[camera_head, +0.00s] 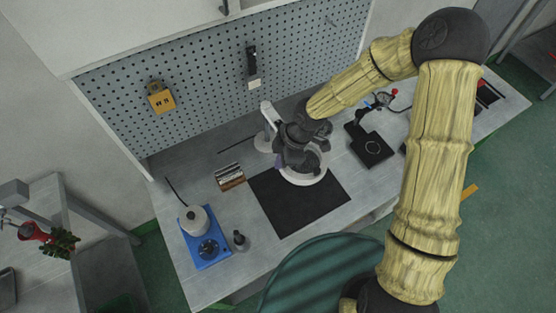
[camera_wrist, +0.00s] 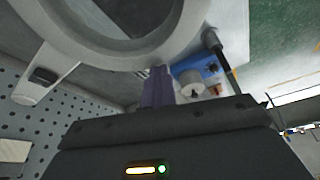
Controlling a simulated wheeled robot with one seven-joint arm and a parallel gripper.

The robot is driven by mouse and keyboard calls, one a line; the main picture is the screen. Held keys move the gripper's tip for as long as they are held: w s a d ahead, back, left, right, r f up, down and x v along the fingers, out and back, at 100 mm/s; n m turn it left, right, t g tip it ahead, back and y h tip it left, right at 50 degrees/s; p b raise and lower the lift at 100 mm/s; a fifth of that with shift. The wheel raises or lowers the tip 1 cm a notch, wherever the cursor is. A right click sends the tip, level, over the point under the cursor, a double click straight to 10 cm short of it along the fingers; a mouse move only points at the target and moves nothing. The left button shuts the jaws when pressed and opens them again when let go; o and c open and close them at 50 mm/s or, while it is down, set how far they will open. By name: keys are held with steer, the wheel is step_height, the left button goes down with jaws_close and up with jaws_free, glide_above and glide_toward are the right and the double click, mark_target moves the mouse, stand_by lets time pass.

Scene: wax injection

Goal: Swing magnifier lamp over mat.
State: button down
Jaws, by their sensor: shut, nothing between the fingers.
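The magnifier lamp has a white ring head (camera_head: 307,181), and its pale arm and stand (camera_head: 268,115) rise behind the black mat (camera_head: 290,212). In the head view the ring appears over the mat's far right part, partly hidden by my arm's end. In the wrist view the ring (camera_wrist: 62,42) fills the upper left, close to my gripper. My gripper (camera_wrist: 158,75) is shut, its dark purple fingers together and empty, beside the ring's lower edge. I cannot tell whether they touch it. In the head view my wrist hides most of the fingers.
A small rack (camera_head: 229,177) lies left of the mat. A black device (camera_head: 371,150) stands at the right. A pegboard (camera_head: 215,75) backs the bench.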

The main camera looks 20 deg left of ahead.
steer(key=p+v, duration=0.7)
steer(key=v, duration=0.1)
steer(key=shift+w+r, duration=0.2)
steer(key=shift+r, duration=0.15)
steer(key=shift+d, duration=0.15)
